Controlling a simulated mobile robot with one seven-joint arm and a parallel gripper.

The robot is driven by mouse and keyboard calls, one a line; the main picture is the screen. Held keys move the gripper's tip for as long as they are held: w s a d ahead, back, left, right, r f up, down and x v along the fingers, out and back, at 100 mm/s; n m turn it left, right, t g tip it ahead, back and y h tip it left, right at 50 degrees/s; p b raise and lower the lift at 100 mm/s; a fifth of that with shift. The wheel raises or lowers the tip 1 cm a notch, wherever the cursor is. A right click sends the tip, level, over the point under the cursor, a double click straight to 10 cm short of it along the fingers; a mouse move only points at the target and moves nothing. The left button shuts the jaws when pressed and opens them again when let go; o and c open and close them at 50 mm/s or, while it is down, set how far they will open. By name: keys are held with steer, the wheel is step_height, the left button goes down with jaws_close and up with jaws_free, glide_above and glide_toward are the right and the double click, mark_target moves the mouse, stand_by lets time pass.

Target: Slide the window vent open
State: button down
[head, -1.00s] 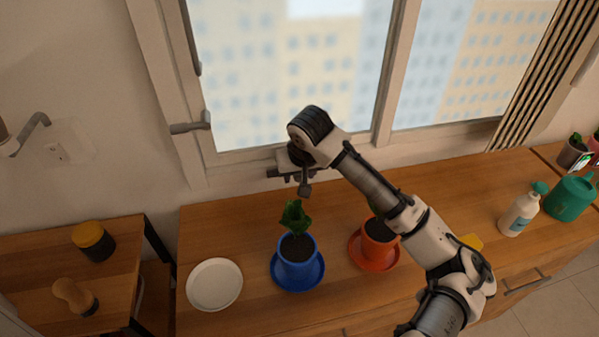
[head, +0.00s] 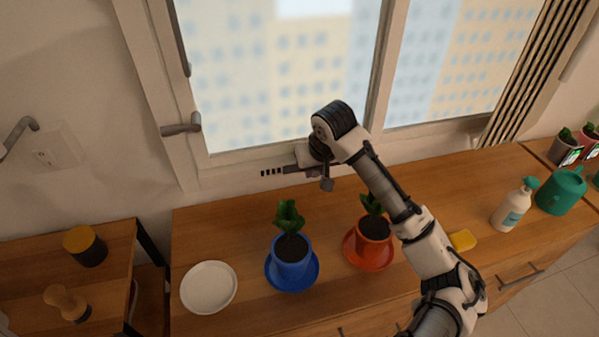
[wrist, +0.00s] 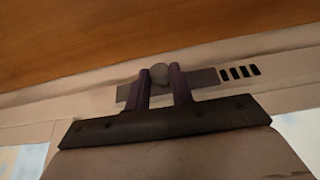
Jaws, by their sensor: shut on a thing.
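The window vent (head: 272,172) is a low strip in the frame below the window, with several dark slots showing left of my gripper (head: 309,160) in the head view. In the wrist view the same vent slots (wrist: 240,71) show at the right. A grey sliding plate (wrist: 205,77) with a round knob (wrist: 159,72) lies beside them. My gripper's two dark fingers (wrist: 161,84) stand on either side of the knob and are shut on it. In the head view my wrist hides the knob and much of the plate.
Below the vent is a wooden counter (head: 225,230) with a blue pot (head: 292,262), an orange pot (head: 373,240) under my arm, and a white plate (head: 209,287). A window handle (head: 181,128) juts out left.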

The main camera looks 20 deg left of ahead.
steer(key=shift+w+d, duration=0.2)
steer(key=c, duration=1.2)
jaws_free()
steer(key=shift+d, duration=0.15)
steer(key=shift+c, duration=0.2)
steer(key=shift+r, duration=0.15)
steer(key=shift+s+r, duration=0.15)
steer(key=shift+r, duration=0.15)
steer(key=b+v, duration=0.1)
steer(key=v, duration=1.2)
steer(key=shift+b, duration=0.35)
steer(key=shift+d+f, duration=0.1)
